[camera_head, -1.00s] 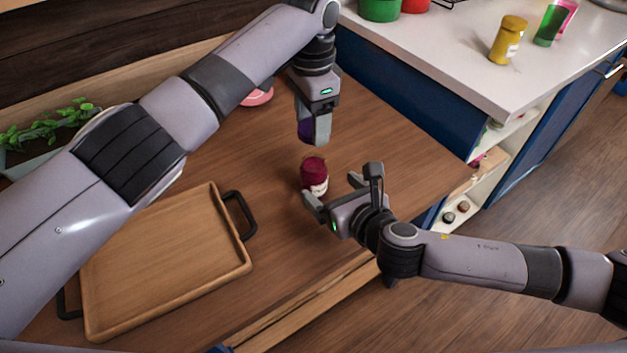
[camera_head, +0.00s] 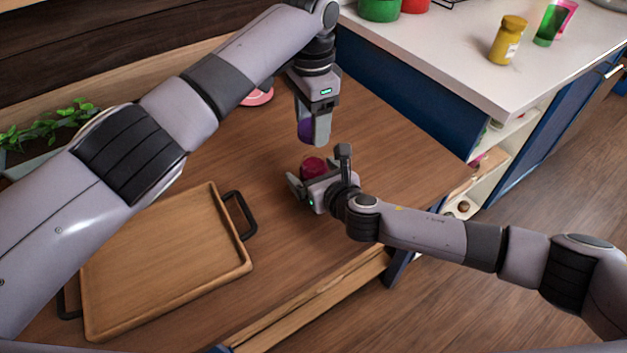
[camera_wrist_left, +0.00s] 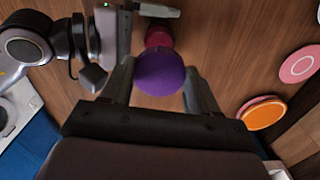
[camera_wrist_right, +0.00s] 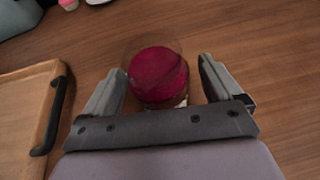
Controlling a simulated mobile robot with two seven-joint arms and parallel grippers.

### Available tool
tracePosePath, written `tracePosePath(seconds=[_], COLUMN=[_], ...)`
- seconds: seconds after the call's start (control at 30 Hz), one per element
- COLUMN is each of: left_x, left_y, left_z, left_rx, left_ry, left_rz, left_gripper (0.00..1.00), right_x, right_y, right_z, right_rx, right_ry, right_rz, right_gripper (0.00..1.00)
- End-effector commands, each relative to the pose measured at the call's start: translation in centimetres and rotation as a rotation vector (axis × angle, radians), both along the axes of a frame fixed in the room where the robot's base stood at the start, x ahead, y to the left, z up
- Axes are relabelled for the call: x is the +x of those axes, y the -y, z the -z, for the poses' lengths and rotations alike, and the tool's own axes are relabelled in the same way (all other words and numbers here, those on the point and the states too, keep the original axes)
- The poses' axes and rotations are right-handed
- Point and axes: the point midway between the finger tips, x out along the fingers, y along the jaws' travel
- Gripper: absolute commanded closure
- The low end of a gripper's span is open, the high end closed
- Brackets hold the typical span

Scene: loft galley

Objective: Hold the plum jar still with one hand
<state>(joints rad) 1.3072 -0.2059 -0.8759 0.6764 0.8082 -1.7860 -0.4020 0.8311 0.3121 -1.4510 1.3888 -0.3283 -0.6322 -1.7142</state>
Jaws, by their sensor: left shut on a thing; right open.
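A dark plum-red jar (camera_head: 313,166) stands upright on the wooden table, partly hidden by my right gripper (camera_head: 318,172). In the right wrist view the jar (camera_wrist_right: 158,76) stands between the fingers of that gripper (camera_wrist_right: 160,88), which is open with gaps on both sides. My left gripper (camera_head: 314,132) hangs above and behind the jar, shut on a purple round thing (camera_head: 306,130). In the left wrist view this purple thing (camera_wrist_left: 160,72) sits between the fingertips, with the jar (camera_wrist_left: 158,36) below it. I cannot tell whether the purple thing is a lid.
A wooden tray (camera_head: 165,262) with black handles lies at the left front of the table. A pink round thing (camera_head: 258,97) and a plant (camera_head: 48,128) are at the back. A white counter (camera_head: 440,40) carries a yellow jar (camera_head: 508,40). Bare table lies right of the jar.

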Motion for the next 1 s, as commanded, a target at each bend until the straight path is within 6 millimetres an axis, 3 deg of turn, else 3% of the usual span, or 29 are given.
tracePosePath(seconds=[0.17,0.4,0.43,0.57,0.9,1.0], left_x=[0.0,0.0,0.0,0.0,0.0,0.0], left_y=[0.0,0.0,0.0,0.0,0.0,0.0], left_z=[0.0,0.0,0.0,0.5,4.9,5.0], left_rx=[0.0,0.0,0.0,0.0,0.001,0.001], left_ry=[0.0,0.0,0.0,-0.001,-0.003,0.0], left_rz=[0.0,0.0,0.0,0.0,-0.001,0.0], left_gripper=[0.68,0.68,0.68,0.68,0.68,0.68], right_x=[0.0,0.0,0.0,0.0,0.0,0.0], right_y=[0.0,0.0,0.0,0.0,0.0,0.0], right_z=[0.0,0.0,0.0,0.0,0.0,0.0], right_rx=[0.001,0.0,0.0,0.0,0.0,0.0], right_ry=[0.001,0.0,0.0,0.0,0.0,0.0], right_rz=[-0.001,-0.001,-0.001,0.0,0.0,0.0], right_gripper=[0.08,0.83,0.88,0.88,0.88,0.88])
